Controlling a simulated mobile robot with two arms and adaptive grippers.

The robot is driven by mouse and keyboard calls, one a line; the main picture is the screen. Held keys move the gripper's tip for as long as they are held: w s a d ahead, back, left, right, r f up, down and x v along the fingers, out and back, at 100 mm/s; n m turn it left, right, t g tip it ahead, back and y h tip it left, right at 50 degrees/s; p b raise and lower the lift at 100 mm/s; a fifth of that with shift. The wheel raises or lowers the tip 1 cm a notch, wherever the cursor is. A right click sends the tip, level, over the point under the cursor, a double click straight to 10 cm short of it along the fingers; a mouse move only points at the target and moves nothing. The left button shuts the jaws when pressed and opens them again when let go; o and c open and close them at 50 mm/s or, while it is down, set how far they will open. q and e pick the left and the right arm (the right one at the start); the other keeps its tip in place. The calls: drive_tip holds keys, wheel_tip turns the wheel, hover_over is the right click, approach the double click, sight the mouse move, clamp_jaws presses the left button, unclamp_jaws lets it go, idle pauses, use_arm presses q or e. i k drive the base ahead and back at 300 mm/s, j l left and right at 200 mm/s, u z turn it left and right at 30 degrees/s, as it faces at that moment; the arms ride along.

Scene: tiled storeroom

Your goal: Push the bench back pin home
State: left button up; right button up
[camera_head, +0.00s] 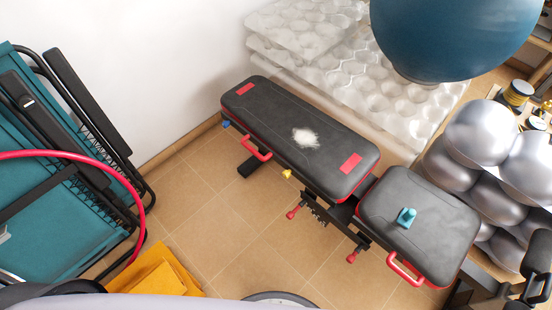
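The bench has a long black back pad (320,115) with red patches and a separate black seat pad (425,205). Both look roughly level, with a gap between them. Under the near side of the back pad are a blue knob (226,124), a yellow knob (287,174) and a red-ended pin (293,213). Another red-ended pin (352,257) shows near the gap. I cannot tell which is the back pin or how deep any of them sits. I make out neither of my grippers in this view.
A small teal object (406,217) lies on the seat and a white patch (304,137) on the back pad. Silver balls (482,132) stand right; black equipment (535,255) is lower right. A teal folding bed (70,175) and red hoop (143,220) are left. Tiled floor (225,225) is clear before the bench.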

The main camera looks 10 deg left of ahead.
sight(290, 216)
drive_tip(key=z, duration=0.85)
drive_tip(key=l+u, duration=0.15)
drive_tip(key=u, duration=0.2)
drive_tip(key=k+l+u, duration=0.15)
drive_tip(key=u, duration=0.2)
drive_tip(key=l+u, duration=0.15)
drive_tip(key=u, duration=0.25)
drive_tip(key=k+j, duration=0.05)
